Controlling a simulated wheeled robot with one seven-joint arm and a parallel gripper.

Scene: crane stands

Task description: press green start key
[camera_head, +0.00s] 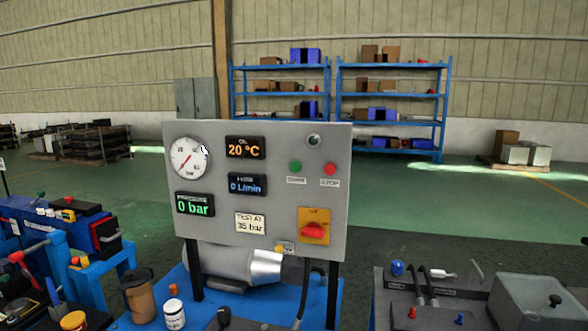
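The green start key (295,167) is a small round green button on the right half of a grey control panel (220,245). A label below it is too small to read surely. A red button (330,170) sits just to its right. Below them is a red rotary switch (314,231) on a yellow-orange plate. The panel stands upright and faces me, and nothing covers the green key. My gripper is not in view.
The panel also bears a round gauge (188,157) and displays reading 20 °C, 0 L/min and 0 bar. A blue bench (150,322) with a motor stands below. A grey unit (540,302) is at right, tool-laden blue stands at left. Open green floor (480,195) lies behind.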

